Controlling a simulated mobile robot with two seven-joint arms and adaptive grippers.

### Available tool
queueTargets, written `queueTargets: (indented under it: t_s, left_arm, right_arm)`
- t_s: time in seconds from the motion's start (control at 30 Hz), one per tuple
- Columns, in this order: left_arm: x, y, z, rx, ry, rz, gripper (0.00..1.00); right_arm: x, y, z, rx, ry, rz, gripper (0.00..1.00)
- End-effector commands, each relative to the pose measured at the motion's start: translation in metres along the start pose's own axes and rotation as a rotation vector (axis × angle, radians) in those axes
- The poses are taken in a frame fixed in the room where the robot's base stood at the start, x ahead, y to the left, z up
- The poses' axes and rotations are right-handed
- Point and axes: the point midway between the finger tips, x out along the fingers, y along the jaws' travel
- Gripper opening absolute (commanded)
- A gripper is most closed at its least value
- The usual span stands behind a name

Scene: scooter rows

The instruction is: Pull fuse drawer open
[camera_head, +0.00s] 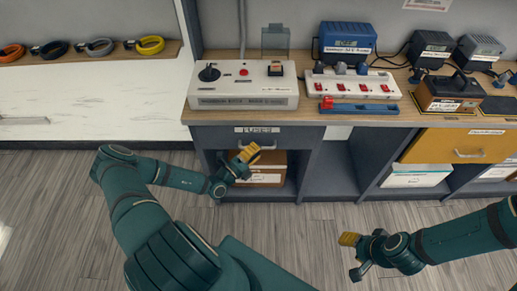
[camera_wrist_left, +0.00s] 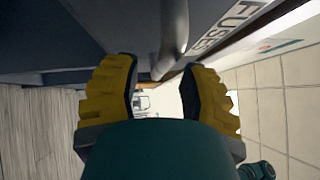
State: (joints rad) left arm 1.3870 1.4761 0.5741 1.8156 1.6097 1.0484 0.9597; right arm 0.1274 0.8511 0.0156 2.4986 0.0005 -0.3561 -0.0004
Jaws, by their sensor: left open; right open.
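The fuse drawer (camera_head: 215,138) is a dark grey front under the counter at the left, labelled FUSES. It looks closed. Its grey bar handle (camera_wrist_left: 174,28) shows in the left wrist view, and the FUSES label (camera_wrist_left: 222,30) is to its right. My left gripper (camera_head: 246,160) is open just below the drawer front. In the left wrist view its yellow-padded fingers (camera_wrist_left: 160,68) stand on either side of the handle's line. I cannot tell whether they touch it. My right gripper (camera_head: 354,255) is open and empty over the floor at the lower right.
A control box (camera_head: 240,98) and a power strip (camera_head: 350,84) stand on the wooden counter above. A cardboard box (camera_head: 268,171) sits in the compartment below the fuse drawer. A yellow drawer (camera_head: 430,146) is further right. The floor in front is clear.

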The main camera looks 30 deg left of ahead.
Motion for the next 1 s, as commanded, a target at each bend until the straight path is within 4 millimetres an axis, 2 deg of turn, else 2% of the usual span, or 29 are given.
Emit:
queueTargets:
  t_s: [0.2,0.5,0.53,0.63,0.67,1.0]
  left_arm:
    - [0.016,0.0,0.0,0.0,0.0,0.001,0.42]
    - [0.018,0.0,0.0,0.0,0.0,0.001,0.42]
    - [0.018,0.0,0.0,0.0,0.0,0.001,0.38]
    - [0.018,0.0,0.0,0.0,0.0,0.001,0.03]
    - [0.018,0.0,0.0,0.0,0.0,0.001,0.0]
    - [0.018,0.0,0.0,0.0,0.0,0.001,0.0]
  right_arm:
    - [0.003,0.001,0.0,0.0,0.002,0.0,0.47]
    - [0.003,0.001,0.0,0.0,0.002,0.0,0.47]
    - [0.003,0.001,0.0,0.0,0.002,0.0,0.47]
    - [0.003,0.001,0.0,0.0,0.002,0.0,0.47]
    - [0.003,0.001,0.0,0.0,0.002,0.0,0.47]
    - [0.002,0.001,0.0,0.0,0.001,0.0,0.47]
